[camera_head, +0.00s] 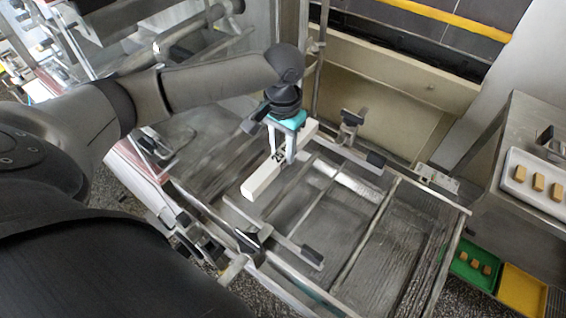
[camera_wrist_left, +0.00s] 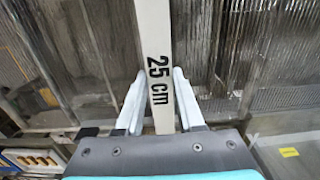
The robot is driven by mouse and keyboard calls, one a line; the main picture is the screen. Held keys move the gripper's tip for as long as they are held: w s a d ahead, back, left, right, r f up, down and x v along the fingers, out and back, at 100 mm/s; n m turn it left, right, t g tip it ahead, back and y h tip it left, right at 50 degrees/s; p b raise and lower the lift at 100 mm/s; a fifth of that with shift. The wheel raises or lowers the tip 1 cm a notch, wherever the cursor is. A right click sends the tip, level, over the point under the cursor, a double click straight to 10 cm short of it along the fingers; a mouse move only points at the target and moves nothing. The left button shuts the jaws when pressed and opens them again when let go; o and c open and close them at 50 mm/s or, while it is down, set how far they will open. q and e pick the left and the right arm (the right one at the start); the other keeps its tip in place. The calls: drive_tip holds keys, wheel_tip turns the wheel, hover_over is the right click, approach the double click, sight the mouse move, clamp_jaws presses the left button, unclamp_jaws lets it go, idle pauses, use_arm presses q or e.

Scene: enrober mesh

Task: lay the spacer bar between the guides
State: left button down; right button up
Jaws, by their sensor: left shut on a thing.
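The spacer bar (camera_head: 262,178) is a long white bar of square section, marked "25 cm". My left gripper (camera_head: 284,155) is shut on it near its middle and holds it over the left part of the metal mesh frame; whether it touches anything beneath cannot be told. In the left wrist view the bar (camera_wrist_left: 155,40) runs up the picture between the two pale fingers of the gripper (camera_wrist_left: 159,78). Metal rods with black end blocks, apparently the guides, lie at the far side (camera_head: 352,155) and near side (camera_head: 285,243) of the frame. My right gripper is not in view.
The mesh bed (camera_head: 345,215) right of the bar is bare. A steel counter with a white tray (camera_head: 520,190) of tan blocks stands at the right. A green tray (camera_head: 462,265) and a yellow tray (camera_head: 522,292) sit low at the right. A beige panel (camera_head: 400,100) closes the back.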

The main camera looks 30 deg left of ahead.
sight(283, 163)
use_arm(q)
wheel_tip(283, 163, down, 5)
drive_tip(key=shift+w+f+b, duration=0.1)
drive_tip(key=shift+b, duration=0.2)
drive_tip(key=c, duration=0.5)
unclamp_jaws()
wheel_tip(283, 163, up, 12)
drive_tip(key=shift+r+p, duration=0.15)
drive_tip(key=shift+p, duration=0.5)
